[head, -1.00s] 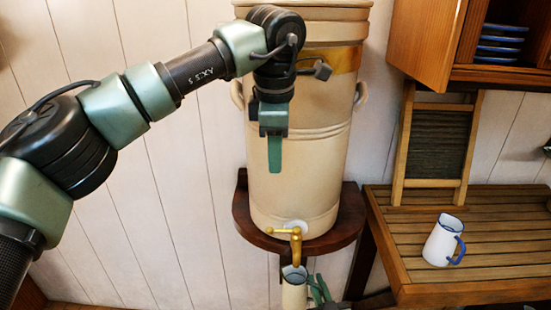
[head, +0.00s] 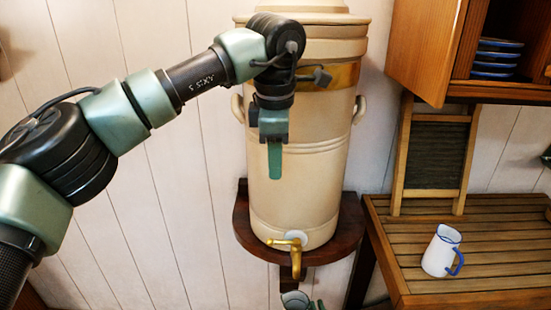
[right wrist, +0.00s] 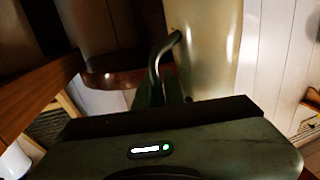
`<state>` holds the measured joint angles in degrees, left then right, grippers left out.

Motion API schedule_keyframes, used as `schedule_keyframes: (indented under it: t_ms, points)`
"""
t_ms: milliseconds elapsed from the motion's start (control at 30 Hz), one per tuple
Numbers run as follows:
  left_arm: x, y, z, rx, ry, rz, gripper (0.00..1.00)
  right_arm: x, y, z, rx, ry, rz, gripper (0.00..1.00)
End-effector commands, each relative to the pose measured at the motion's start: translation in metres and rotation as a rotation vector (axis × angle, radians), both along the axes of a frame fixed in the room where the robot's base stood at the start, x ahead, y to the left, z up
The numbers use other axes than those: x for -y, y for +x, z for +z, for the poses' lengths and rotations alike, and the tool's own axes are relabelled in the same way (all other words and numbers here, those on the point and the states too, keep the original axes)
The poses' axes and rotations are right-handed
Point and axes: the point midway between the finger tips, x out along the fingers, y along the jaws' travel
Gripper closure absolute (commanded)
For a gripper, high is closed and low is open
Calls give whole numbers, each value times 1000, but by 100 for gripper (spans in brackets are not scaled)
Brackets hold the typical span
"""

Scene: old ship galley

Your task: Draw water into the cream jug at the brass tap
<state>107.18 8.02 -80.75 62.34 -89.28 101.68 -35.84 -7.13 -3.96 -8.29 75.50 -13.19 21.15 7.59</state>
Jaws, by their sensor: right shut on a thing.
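The brass tap (head: 288,256) sticks out low on the front of a large cream urn (head: 315,170). The cream jug (head: 294,299) is below the tap at the bottom edge of the head view, apart from the spout; only its rim and mouth show. My right gripper (head: 318,304) is mostly cut off there. In the right wrist view my right gripper (right wrist: 163,95) is shut on the handle of the cream jug (right wrist: 205,50). No water stream is visible. My left gripper (head: 275,160) hangs fingers-down before the urn, seen edge-on, so its opening is hidden.
The urn stands on a dark wooden shelf (head: 250,235). At the right, a slatted wooden counter (head: 480,272) holds a white jug with blue trim (head: 440,253) and a washboard (head: 437,155). An open cupboard door (head: 425,45) and stacked blue-rimmed dishes (head: 497,58) are above.

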Motion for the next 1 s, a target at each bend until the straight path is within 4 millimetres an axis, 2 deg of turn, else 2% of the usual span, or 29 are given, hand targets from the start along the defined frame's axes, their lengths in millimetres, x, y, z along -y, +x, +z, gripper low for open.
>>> schedule_keyframes:
  t_ms: [133, 1000]
  points:
    - [0, 0, 5, 0, 0, 0, 68, 0, -10, 3, 3, 3, 0, 100]
    - [0, 0, 4, 0, 0, 0, 68, 0, -66, 2, 4, 2, 0, 100]
